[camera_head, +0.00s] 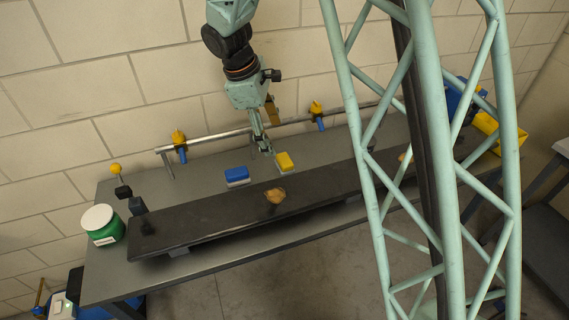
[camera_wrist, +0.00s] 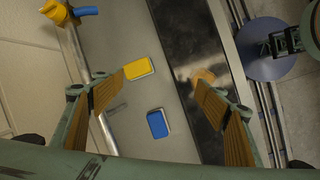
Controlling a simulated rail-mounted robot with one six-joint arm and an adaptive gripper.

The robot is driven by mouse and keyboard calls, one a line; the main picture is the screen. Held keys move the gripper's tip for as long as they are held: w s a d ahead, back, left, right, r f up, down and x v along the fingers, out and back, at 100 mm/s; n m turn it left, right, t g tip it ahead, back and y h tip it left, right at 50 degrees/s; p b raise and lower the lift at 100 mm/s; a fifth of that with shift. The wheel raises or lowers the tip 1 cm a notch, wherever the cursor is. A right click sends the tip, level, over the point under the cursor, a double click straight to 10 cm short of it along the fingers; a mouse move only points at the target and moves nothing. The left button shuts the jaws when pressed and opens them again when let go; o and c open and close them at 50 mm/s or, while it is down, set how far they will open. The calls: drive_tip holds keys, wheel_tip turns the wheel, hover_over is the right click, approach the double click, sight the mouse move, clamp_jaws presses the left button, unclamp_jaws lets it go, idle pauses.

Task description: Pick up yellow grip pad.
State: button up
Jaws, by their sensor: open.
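The yellow grip pad (camera_head: 285,161) lies on the grey table behind the dark raised board, to the right of a blue pad (camera_head: 236,174). In the wrist view the yellow grip pad (camera_wrist: 139,69) shows just beyond my left-hand fingertip, nearer that finger than the other. The blue pad (camera_wrist: 157,124) shows between the fingers. My gripper (camera_head: 267,148) points down just left of the yellow pad in the head view. In the wrist view my gripper (camera_wrist: 160,84) is wide open, with nothing held. Its height above the table is hard to tell.
A dark board (camera_head: 195,218) with a tan patch (camera_head: 275,195) runs along the table (camera_head: 110,270). A rail (camera_head: 220,134) with yellow-and-blue clamps (camera_head: 180,146) stands behind. A green tub (camera_head: 103,225) sits at the left end, a yellow bin (camera_head: 487,127) at the right.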

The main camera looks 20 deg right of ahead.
sight(284, 159)
drive_tip(key=w+a+f+n+p, duration=0.1)
drive_tip(key=w+a+f, duration=0.1)
drive_tip(key=f, duration=0.4)
drive_tip(key=w+a+f+n, duration=0.2)
drive_tip(key=w+f, duration=0.1)
drive_tip(key=f, duration=0.3)
drive_tip(key=w+a+f+n+h+p, duration=0.1)
drive_tip(key=w+a+f+n, duration=0.1)
drive_tip(key=f, duration=0.5)
drive_tip(key=shift+w+p, duration=0.2)
drive_tip(key=shift+p, duration=0.1)
drive_tip(key=shift+w+f+n, duration=0.2)
drive_tip(key=shift+f+n, duration=0.2)
drive_tip(key=shift+d, duration=0.1)
drive_tip(key=shift+w+d+p, duration=0.15)
drive_tip(key=shift+w+d, duration=0.05)
drive_tip(key=shift+d, duration=1.55)
drive_tip(key=shift+w+d+p, duration=0.15)
drive_tip(key=shift+d, duration=1.6)
drive_tip(key=shift+w+d, duration=0.15)
drive_tip(key=shift+d, duration=1)
drive_tip(key=shift+w+d, duration=0.1)
drive_tip(key=shift+d, duration=1.05)
drive_tip(key=shift+d+f+p, duration=0.3)
drive_tip(key=shift+d+f, duration=0.05)
drive_tip(key=shift+f, duration=0.2)
